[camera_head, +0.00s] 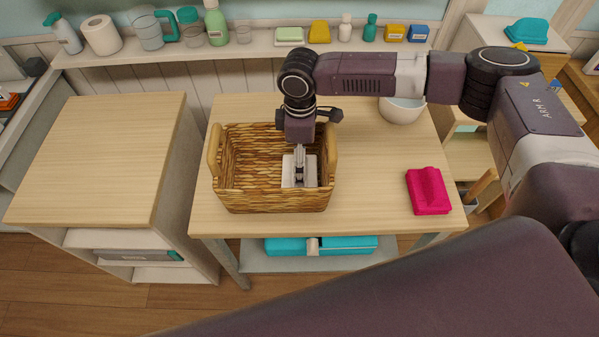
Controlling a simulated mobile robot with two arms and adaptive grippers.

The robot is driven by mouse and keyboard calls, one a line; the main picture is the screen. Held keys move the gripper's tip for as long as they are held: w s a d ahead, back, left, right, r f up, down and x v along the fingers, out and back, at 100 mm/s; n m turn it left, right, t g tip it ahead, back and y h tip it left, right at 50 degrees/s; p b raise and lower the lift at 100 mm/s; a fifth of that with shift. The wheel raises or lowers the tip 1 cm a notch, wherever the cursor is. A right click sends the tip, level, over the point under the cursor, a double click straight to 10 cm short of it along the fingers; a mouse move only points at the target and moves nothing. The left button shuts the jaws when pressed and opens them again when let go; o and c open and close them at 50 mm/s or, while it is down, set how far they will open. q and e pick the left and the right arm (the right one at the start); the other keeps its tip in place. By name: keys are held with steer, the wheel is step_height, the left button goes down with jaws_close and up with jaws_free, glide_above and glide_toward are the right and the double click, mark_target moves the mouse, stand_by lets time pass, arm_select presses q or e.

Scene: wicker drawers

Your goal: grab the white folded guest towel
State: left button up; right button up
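The white folded guest towel (290,176) lies inside the wicker basket (275,200), in its right half. My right gripper (299,160) reaches down into the basket from above. Its fingers are over the middle of the towel and hide part of it. They look close together, but I cannot tell whether they are shut on the towel or only around or touching it. My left gripper is not in view.
The basket, with raised handles at both ends, stands on a wooden table (370,190). A pink folded towel (428,191) lies at the right, and a white bowl (401,109) stands behind. A wooden-topped cabinet (100,150) is at left. Bottles and boxes line the back shelf (240,54).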

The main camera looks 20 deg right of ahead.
step_height(320, 180, down, 3)
steer(key=shift+r, duration=0.15)
steer(key=shift+f, duration=0.45)
steer(key=c, duration=1)
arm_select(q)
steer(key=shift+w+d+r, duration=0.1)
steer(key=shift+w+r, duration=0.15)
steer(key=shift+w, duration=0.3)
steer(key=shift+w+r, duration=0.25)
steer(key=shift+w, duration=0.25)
arm_select(e)
steer(key=shift+c, duration=1.4)
